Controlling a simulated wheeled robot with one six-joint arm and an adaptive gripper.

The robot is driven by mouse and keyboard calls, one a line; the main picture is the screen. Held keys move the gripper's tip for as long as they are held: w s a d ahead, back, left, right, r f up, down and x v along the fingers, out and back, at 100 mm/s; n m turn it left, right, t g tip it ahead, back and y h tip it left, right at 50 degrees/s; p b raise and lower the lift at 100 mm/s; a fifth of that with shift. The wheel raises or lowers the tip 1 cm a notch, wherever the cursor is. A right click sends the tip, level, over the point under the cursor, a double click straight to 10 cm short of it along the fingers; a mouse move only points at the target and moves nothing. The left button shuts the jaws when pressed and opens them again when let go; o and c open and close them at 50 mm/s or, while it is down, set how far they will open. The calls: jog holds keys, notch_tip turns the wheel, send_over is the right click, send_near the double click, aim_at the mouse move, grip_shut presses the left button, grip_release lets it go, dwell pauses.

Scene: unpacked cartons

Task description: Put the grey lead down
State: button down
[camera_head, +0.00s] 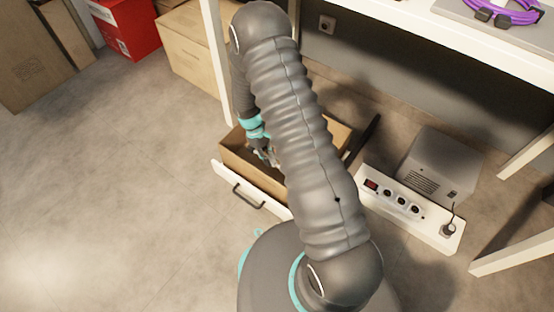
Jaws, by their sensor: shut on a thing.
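My gripper (265,154) is low over the open drawer (237,157), near its left part, and points down. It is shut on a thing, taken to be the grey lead. The lead itself cannot be made out, as it is small and dark there and my arm covers much of the drawer. The drawer has brown wooden walls and a white front (226,175) with a dark handle (249,196). I cannot tell whether the held thing touches the drawer's bottom.
A white power strip (379,190) with a plugged-in cord and a grey box (440,166) lie right of my arm. A purple coiled cable (513,14) lies on the white table (440,40). Cartons (190,50) and a red box (130,25) stand behind left. The left floor is clear.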

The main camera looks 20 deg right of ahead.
aim_at(273, 176)
jog(key=shift+f+b, duration=0.55)
jog(key=shift+f, duration=3.7)
jog(key=shift+f, duration=0.1)
jog(key=shift+f, duration=0.15)
jog(key=c, duration=1)
grip_release()
